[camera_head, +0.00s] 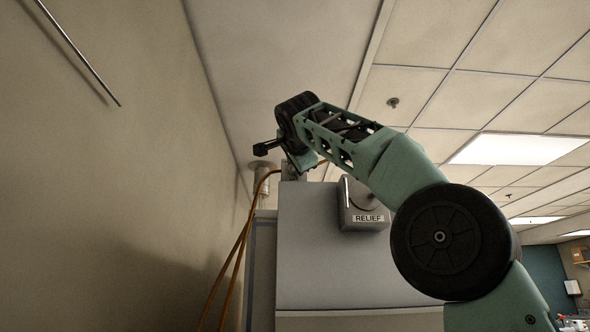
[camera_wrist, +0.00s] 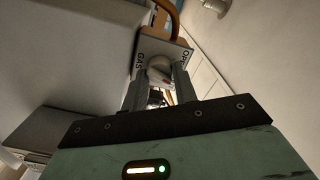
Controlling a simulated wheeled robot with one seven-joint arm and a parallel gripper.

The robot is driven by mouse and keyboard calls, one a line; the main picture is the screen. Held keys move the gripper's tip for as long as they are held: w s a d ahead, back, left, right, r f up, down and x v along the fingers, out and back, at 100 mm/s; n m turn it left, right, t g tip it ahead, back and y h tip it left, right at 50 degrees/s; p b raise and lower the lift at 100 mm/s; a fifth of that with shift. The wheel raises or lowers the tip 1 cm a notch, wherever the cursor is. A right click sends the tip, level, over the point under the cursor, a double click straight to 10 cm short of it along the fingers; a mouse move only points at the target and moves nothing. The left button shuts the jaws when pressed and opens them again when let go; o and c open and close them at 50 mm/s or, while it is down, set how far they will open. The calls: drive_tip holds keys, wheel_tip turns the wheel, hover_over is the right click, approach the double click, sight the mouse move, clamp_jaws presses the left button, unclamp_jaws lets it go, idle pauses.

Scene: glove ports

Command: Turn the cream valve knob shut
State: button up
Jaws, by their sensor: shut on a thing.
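The cream valve knob (camera_wrist: 159,66) shows in the wrist view between my fingertips, in front of a pale plate (camera_wrist: 178,54). The plate carries dark lettering that reads "GAS" on one side and a partly hidden word starting with "OP" on the other. My gripper (camera_wrist: 160,78) is shut on the knob, with a finger on each side of it. A small reddish mark shows low on the knob. In the head view the knob and my fingertips are hidden behind my arm and the cabinet.
A grey cabinet (camera_head: 325,258) stands below my arm. A box labelled RELIEF (camera_head: 362,219) is on it, close to my forearm. Orange hoses (camera_head: 239,243) run down its left side, and one also shows in the wrist view (camera_wrist: 170,12). A plain wall (camera_head: 100,190) is at the left.

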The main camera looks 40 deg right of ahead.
drive_tip(key=m+b, duration=0.1)
drive_tip(key=m, duration=0.4)
drive_tip(key=shift+f+m, duration=0.1)
drive_tip(key=shift+m, duration=0.3)
idle(0.4)
drive_tip(key=o, duration=1)
drive_tip(key=shift+c, duration=0.2)
drive_tip(key=shift+s, duration=0.1)
drive_tip(key=b+v, duration=0.4)
drive_tip(key=v, duration=1.3)
drive_tip(key=shift+b, duration=0.3)
drive_tip(key=shift+s+a, duration=0.1)
drive_tip(key=shift+a, duration=0.05)
